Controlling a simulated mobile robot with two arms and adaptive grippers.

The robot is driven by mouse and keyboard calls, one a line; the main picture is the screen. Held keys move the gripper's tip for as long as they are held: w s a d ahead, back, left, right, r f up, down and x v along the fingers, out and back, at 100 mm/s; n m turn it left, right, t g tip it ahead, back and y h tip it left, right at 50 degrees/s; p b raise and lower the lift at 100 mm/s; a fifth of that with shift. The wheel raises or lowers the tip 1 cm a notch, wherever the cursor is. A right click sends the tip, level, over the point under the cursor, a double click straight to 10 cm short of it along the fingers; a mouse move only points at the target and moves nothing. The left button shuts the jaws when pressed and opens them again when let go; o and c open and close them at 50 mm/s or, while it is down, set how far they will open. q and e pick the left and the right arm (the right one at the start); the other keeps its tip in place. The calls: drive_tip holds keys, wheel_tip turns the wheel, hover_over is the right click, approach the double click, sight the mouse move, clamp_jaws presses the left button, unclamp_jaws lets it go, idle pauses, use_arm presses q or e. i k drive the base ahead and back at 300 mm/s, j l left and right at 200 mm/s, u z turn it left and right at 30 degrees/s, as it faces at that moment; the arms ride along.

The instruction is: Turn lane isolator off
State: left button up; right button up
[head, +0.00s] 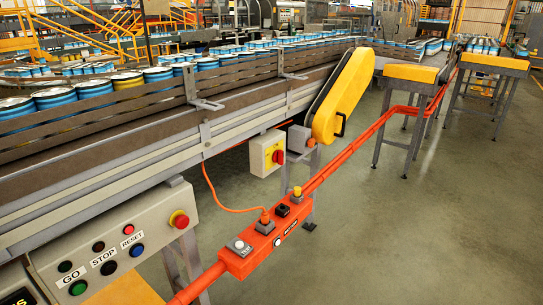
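A yellow and pale grey switch box (261,160) with a red rotary knob (278,157) is fixed below the conveyor's side rail, near the middle of the head view. It looks like the lane isolator, though I can read no label on it. The knob's exact setting is too small to tell. Neither of my grippers is in view, and nothing touches the box.
A conveyor (150,155) carries several blue-banded cans. At lower left is a panel (150,225) with GO, STOP and RESET buttons and a red emergency button (179,219). An orange rail with a button box (262,245) runs in front of the isolator. Floor at right is clear.

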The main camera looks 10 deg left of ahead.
sight(277, 157)
drive_tip(key=i+l+u, duration=0.15)
drive_tip(key=u, duration=0.2)
drive_tip(key=i+l+u, duration=0.2)
drive_tip(key=u, duration=0.2)
drive_tip(key=i+l+u, duration=0.1)
drive_tip(key=l+u, duration=0.25)
drive_tip(key=i+l+u, duration=0.1)
drive_tip(key=l, duration=0.35)
drive_tip(key=i+l+u, duration=0.1)
drive_tip(key=l, duration=0.35)
drive_tip(key=i+l+u, duration=0.15)
drive_tip(key=l, duration=0.3)
drive_tip(key=i+l+u, duration=0.1)
drive_tip(key=l, duration=0.35)
drive_tip(key=i+l+u, duration=0.1)
drive_tip(key=l, duration=0.4)
drive_tip(key=i, duration=0.05)
